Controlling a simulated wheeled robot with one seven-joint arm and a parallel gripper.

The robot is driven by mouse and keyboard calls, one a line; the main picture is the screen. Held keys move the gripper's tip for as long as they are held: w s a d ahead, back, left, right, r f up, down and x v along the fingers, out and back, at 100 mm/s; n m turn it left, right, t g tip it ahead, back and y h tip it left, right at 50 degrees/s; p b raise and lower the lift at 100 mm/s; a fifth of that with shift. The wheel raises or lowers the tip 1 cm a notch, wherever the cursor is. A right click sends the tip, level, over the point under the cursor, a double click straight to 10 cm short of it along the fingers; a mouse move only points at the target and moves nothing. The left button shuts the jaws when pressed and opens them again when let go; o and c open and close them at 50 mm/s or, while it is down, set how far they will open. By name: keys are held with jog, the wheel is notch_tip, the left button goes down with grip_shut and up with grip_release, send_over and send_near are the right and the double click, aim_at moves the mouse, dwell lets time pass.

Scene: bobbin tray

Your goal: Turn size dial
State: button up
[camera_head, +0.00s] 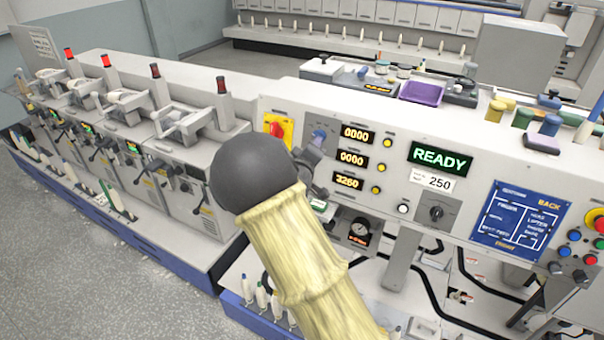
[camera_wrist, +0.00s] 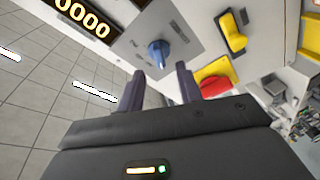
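A blue dial (camera_head: 319,133) sits on a grey plate at the left of the control panel, beside the numeric displays. In the wrist view the blue dial (camera_wrist: 158,53) lies ahead of my fingertips, roughly centred between them. My gripper (camera_wrist: 162,75) is open, with nothing visible between its two dark fingers. It appears apart from the dial. In the head view my gripper (camera_head: 312,158) is mostly hidden behind my arm, just below the dial. A black dial (camera_head: 436,212) sits farther right, below a label reading 250. I see no readable name on either dial.
A red switch on a yellow plate (camera_head: 279,129) is left of the blue dial; it also shows in the wrist view (camera_wrist: 214,84). The green READY display (camera_head: 440,158) and yellow buttons are to the right. Bobbins and a purple tray (camera_head: 422,92) are on top of the machine.

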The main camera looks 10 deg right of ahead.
jog(key=b+v, duration=0.2)
jog(key=v, duration=0.9)
jog(key=shift+s+f, duration=0.1)
jog(key=shift+f, duration=0.05)
jog(key=s+d+f+m+g+y, duration=0.3)
jog(key=s+f+g+y, duration=0.2)
jog(key=f, duration=0.3)
jog(key=s+d+f+m+g, duration=0.1)
jog(key=s+g, duration=0.1)
jog(key=s, duration=0.4)
jog(key=s+d+f+m+g+y+b, duration=0.1)
jog(key=s+g, duration=0.2)
jog(key=s, duration=0.4)
jog(key=s+d+f+m+g, duration=0.1)
jog(key=s+f+m+g, duration=0.1)
jog(key=s, duration=0.4)
jog(key=shift+s+d+g, duration=0.15)
jog(key=shift+d+g, duration=0.1)
jog(key=shift+g, duration=0.05)
jog(key=shift+f, duration=0.1)
